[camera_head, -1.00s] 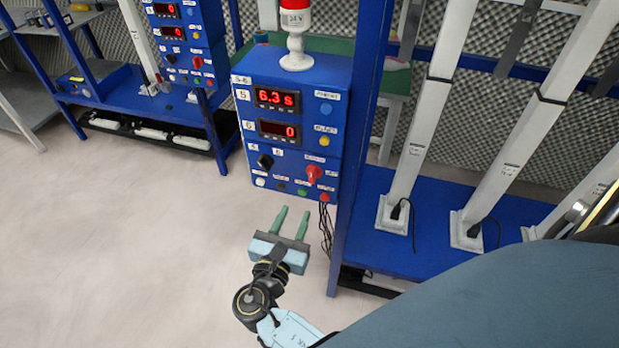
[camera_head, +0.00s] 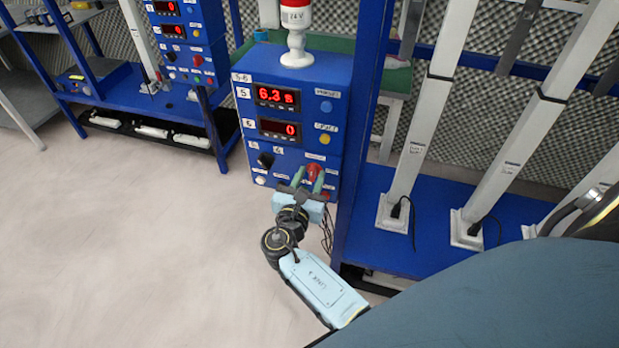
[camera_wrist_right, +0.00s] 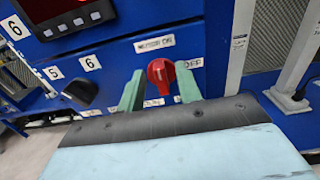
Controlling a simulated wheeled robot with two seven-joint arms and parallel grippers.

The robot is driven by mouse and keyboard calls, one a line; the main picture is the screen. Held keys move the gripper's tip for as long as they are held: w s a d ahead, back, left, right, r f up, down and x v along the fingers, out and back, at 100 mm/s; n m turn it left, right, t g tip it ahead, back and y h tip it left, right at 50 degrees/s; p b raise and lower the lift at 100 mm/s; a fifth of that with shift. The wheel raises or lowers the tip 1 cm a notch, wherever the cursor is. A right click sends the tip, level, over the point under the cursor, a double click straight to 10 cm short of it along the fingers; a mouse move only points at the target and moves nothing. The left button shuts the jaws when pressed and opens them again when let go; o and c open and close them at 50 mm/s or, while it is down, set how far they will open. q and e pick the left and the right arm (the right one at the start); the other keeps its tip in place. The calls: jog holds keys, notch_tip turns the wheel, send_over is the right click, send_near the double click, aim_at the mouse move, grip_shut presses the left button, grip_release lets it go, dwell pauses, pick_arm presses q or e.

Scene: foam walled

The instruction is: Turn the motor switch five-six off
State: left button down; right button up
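The blue control box labelled 5-6 (camera_head: 243,143) stands in the middle of the head view. Its upper display reads 6.3 s and its lower one reads 0. The red motor switch (camera_head: 314,171) is on its lower right; in the right wrist view the red knob (camera_wrist_right: 161,72) sits below a "MOTOR ON" label, with an "OFF" label to its right. My right gripper (camera_head: 308,178) is in front of the panel. Its two green fingers (camera_wrist_right: 160,90) are apart, one on each side of the knob; I cannot tell if they touch it. My left gripper is not in view.
A black selector knob (camera_head: 265,160) is left of the red switch. A red and white beacon (camera_head: 297,40) stands on the box. A blue rack post (camera_head: 356,150) rises close on the right. Open floor (camera_head: 130,250) lies to the left.

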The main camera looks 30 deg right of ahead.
grip_shut()
